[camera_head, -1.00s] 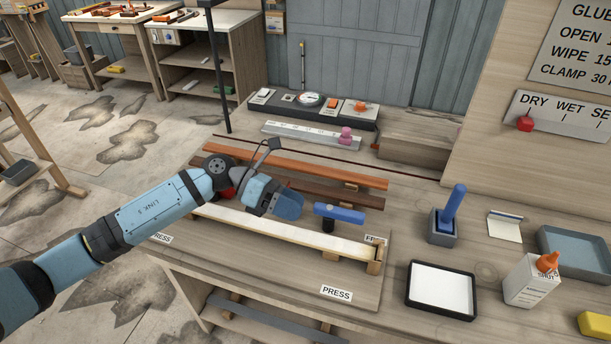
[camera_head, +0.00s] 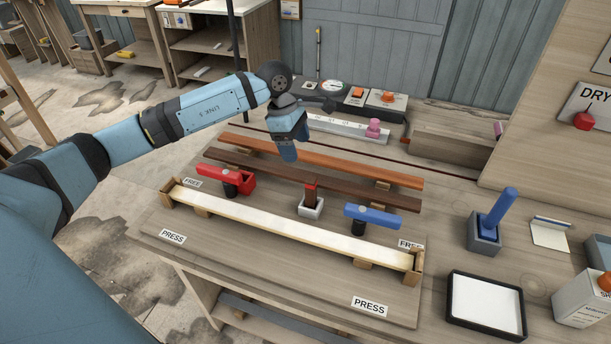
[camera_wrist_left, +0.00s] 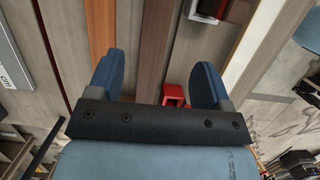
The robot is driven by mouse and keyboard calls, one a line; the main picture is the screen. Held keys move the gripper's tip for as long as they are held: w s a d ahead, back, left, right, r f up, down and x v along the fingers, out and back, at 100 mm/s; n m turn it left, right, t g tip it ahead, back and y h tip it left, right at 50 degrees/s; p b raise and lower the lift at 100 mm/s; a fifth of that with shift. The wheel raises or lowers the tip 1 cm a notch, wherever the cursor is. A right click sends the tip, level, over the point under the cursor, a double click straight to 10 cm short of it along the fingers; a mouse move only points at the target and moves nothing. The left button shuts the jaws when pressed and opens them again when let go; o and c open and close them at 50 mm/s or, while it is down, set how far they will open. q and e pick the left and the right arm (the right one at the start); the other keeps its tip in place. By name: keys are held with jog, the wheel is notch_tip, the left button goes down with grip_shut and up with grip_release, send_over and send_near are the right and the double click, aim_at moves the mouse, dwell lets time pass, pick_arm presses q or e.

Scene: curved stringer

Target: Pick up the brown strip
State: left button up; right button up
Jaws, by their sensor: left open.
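The brown strip (camera_head: 270,165) lies on the bench between an orange-brown strip (camera_head: 340,162) behind it and a long pale strip (camera_head: 290,225) in front. My left gripper (camera_head: 288,150) points down above the strips, near the middle of their length, and holds nothing. In the left wrist view its two blue fingers (camera_wrist_left: 157,80) are spread apart. The brown strip (camera_wrist_left: 156,40) shows between them there, below and apart from the fingers. My right gripper is not in view.
A red clamp (camera_head: 230,180), a red-handled brush in a grey holder (camera_head: 311,205) and a blue clamp (camera_head: 370,216) stand close in front of the brown strip. A ruler with a pink knob (camera_head: 350,128) lies behind. A black-rimmed tray (camera_head: 487,305) is at the front right.

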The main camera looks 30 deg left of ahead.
aim_at(303, 175)
pick_arm(q)
jog(key=x, duration=0.3)
jog(key=shift+f, duration=0.35)
jog(key=x, duration=0.3)
jog(key=a+x, duration=0.1)
jog(key=x, duration=0.1)
jog(key=shift+w+f+p, duration=0.15)
jog(key=shift+f+p, duration=0.05)
jog(key=shift+p, duration=0.1)
jog(key=shift+c, duration=0.4)
jog(key=c, duration=1)
